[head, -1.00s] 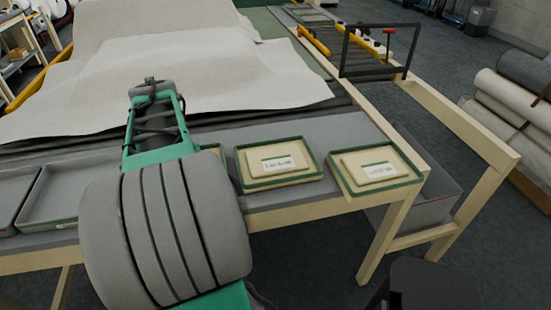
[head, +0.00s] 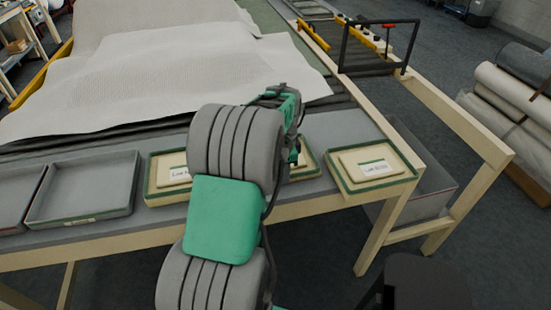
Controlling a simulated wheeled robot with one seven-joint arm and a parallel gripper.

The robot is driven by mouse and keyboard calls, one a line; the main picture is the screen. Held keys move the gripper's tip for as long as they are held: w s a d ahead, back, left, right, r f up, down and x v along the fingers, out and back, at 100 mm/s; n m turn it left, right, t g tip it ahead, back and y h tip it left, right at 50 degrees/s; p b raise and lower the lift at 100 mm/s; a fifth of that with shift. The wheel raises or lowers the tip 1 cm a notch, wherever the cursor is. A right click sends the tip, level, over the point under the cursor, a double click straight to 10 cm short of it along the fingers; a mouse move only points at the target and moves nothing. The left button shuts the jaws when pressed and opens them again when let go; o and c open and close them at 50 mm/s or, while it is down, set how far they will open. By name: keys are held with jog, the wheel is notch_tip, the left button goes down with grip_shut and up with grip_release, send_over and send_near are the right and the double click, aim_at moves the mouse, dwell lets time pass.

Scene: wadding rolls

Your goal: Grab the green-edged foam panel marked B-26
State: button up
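Several cream foam panels with green edges lie along the front of the table. One panel (head: 168,177) is left of my arm, and its label is partly covered. Another panel (head: 305,168) is mostly hidden behind my arm. A third panel (head: 373,172) lies at the right corner in full view. The label print is too small to read, so I cannot tell which is B-26. My arm reaches up over the table edge, its end near the middle panel. The gripper fingers are hidden behind the arm.
Empty grey trays (head: 84,188) lie at the left of the table front (head: 340,127). White wadding sheets (head: 190,90) cover the table behind. A black frame (head: 381,48) and a wooden rail (head: 450,112) stand at right. Rolls (head: 510,90) are stacked beyond.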

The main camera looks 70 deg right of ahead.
jog(key=shift+c, duration=0.3)
grip_shut()
jog(key=shift+r, duration=0.1)
